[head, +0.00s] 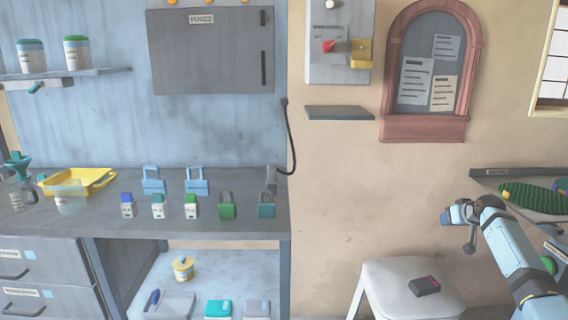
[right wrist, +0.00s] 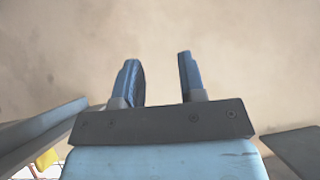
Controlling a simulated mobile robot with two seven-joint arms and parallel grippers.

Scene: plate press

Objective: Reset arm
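My right arm comes in from the lower right in the head view. Its light-blue gripper (head: 455,215) is raised in front of the bare beige wall, above and behind the white stool in the picture. In the right wrist view the two blue fingers of this gripper (right wrist: 158,78) stand apart with only blank wall between them, so it is open and empty. It touches nothing that I can see. My left arm and gripper are not in view.
A workbench (head: 100,222) at left holds padlocks, small bottles and a yellow tray (head: 85,183). A white stool (head: 385,275) bears a dark box (head: 424,286). A shelf (head: 520,174) with a green striped object (head: 533,198) is right of my gripper. A switch panel (head: 340,40) hangs on the wall.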

